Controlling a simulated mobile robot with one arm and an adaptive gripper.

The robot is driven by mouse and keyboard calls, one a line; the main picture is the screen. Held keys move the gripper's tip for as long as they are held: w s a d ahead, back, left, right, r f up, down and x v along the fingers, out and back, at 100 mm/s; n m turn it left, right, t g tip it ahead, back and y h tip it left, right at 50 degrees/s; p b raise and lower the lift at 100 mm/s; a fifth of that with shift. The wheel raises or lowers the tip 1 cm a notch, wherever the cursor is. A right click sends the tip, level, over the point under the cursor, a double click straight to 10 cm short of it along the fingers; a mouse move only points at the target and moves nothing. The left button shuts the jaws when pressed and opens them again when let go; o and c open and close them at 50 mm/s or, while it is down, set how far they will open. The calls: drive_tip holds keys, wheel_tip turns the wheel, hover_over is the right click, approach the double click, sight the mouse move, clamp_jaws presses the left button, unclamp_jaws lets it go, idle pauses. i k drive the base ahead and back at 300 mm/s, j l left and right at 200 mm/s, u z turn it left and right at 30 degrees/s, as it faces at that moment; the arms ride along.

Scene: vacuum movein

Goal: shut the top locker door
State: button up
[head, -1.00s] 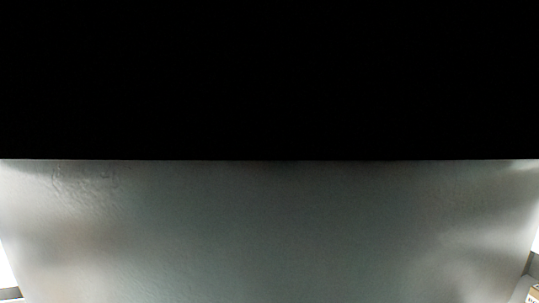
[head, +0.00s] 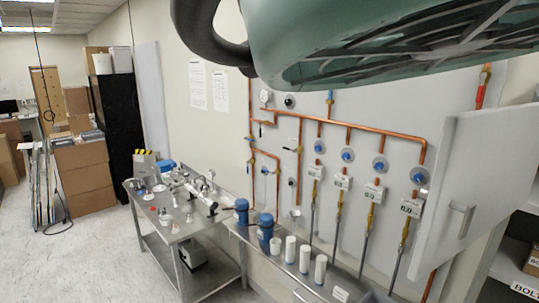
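The top locker door (head: 485,165) is a pale grey panel at the right of the head view, with a bar handle (head: 461,221) on its face. It stands swung out at an angle, and shelves show to its right and below it. My gripper is not in view, so its state and distance from the door do not show.
A large green body with a dark ribbed underside (head: 400,55) and dark curved tube (head: 205,35) hangs close overhead; I cannot tell whether it is mine. A steel bench (head: 215,250), copper pipes (head: 385,132) and boxes (head: 85,190) stand beyond.

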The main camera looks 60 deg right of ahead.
sight(487, 159)
drive_tip(key=i+l+z, duration=0.1)
drive_tip(key=i+z, duration=0.45)
drive_tip(key=z, duration=0.3)
drive_tip(key=i+j+z, duration=0.1)
drive_tip(key=i+z, duration=0.3)
drive_tip(key=i+j+z, duration=0.15)
drive_tip(key=z, duration=0.25)
drive_tip(key=i+j+z, duration=0.25)
drive_tip(key=z, duration=0.2)
drive_tip(key=i+j+z, duration=0.2)
drive_tip(key=z, duration=0.2)
drive_tip(key=i+j+z, duration=0.25)
drive_tip(key=z, duration=0.2)
drive_tip(key=i+j+z, duration=0.25)
drive_tip(key=z, duration=0.15)
drive_tip(key=i+j+z, duration=0.1)
drive_tip(key=j+z, duration=0.75)
drive_tip(key=i+j, duration=0.05)
